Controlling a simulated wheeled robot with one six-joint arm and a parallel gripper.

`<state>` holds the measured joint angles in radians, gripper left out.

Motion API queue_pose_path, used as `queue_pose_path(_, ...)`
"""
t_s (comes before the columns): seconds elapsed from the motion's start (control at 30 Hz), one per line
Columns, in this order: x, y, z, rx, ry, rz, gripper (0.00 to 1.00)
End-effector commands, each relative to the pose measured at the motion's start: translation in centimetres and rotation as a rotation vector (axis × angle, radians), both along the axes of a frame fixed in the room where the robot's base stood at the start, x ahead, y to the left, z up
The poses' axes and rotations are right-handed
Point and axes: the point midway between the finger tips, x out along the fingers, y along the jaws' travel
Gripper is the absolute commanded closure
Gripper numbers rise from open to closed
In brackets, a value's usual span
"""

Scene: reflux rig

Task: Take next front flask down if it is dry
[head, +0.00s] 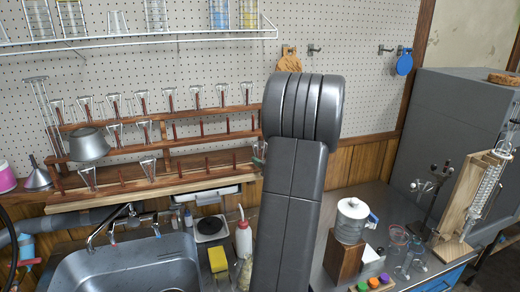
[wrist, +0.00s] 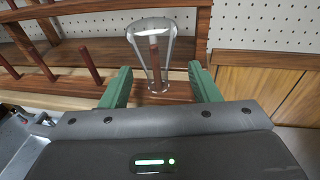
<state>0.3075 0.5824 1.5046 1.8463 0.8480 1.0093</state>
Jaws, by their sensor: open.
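A clear conical flask (wrist: 152,55) hangs upside down over a wooden peg at the right end of the rack's front row in the wrist view. I see no drops or liquid in it, but the picture is too small to be sure it is dry. My gripper (wrist: 160,88) is open, its green fingers on either side of the flask's lower part; I cannot tell whether they touch it. In the head view my arm hides most of the gripper. The wooden rack (head: 205,182) holds other inverted flasks on its tiers; its front row has several bare pegs.
A metal sink (head: 125,268) lies below the rack. A red-capped white bottle (head: 243,238) and a yellow sponge (head: 218,260) stand on the counter beside it. A grey pot (head: 88,144) is at the rack's left. A white container on a wooden block (head: 343,255) stands right of my arm.

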Motion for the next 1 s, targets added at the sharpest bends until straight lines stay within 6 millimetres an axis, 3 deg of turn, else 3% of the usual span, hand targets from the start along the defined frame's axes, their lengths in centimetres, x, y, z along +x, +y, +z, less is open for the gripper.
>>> queue_pose_path(0.5,4.4,3.0,-0.9,0.000,0.000,0.000,0.44)
queue_pose_path(0.77,4.6,3.1,-1.0,0.000,0.000,-0.002,0.44)
queue_pose_path(1.0,4.6,3.1,-1.0,0.000,0.000,-0.002,0.89)
